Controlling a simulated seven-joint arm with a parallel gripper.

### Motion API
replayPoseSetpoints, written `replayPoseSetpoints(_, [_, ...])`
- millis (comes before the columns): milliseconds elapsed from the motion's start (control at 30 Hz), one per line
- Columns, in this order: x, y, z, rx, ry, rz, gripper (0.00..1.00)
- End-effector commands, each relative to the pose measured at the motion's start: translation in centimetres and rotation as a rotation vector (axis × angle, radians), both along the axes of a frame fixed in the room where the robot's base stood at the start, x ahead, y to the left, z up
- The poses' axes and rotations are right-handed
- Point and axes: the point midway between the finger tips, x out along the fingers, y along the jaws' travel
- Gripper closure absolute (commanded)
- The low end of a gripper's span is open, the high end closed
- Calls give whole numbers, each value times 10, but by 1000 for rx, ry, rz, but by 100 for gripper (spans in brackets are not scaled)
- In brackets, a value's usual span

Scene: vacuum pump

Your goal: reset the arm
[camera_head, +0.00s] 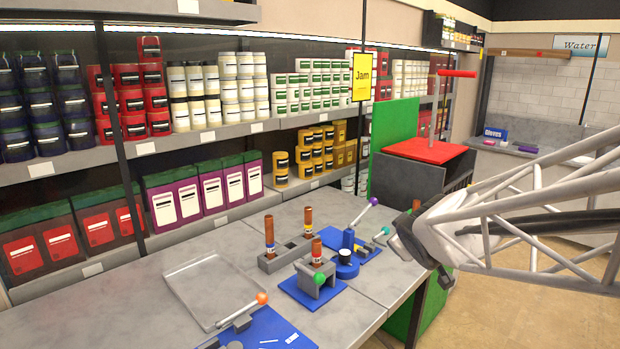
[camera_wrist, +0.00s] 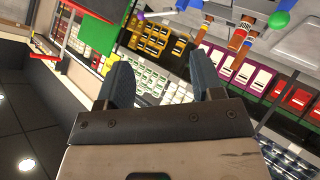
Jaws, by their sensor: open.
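My gripper (camera_head: 408,238) is at the end of my white lattice arm (camera_head: 540,205), at the right of the head view. It appears in the air beside the right end of the grey table. In the wrist view, my gripper (camera_wrist: 163,78) shows its two dark fingers spread apart with nothing between them. The wrist picture is strongly tilted, with shelves behind the fingers. The gripper's far side is hidden in the head view.
The grey table (camera_head: 362,306) bears a clear tray (camera_head: 213,290), a blue plate (camera_head: 268,332) with an orange-knobbed lever, brown-topped cylinders in a grey holder (camera_head: 283,257), and a blue pump-like part (camera_head: 346,263). Stocked shelves line the back. A red-topped stand (camera_head: 428,150) is behind the gripper.

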Motion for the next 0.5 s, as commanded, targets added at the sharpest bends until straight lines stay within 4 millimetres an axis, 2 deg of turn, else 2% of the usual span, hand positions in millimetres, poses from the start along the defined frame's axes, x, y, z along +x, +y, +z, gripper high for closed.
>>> replayPoseSetpoints(33, [-17,-3,1,22,32,-50,39])
replayPoseSetpoints(233, [-87,-11,-8,131,192,-245,39])
replayPoseSetpoints(500, [-190,-1,-26,299,440,-455,39])
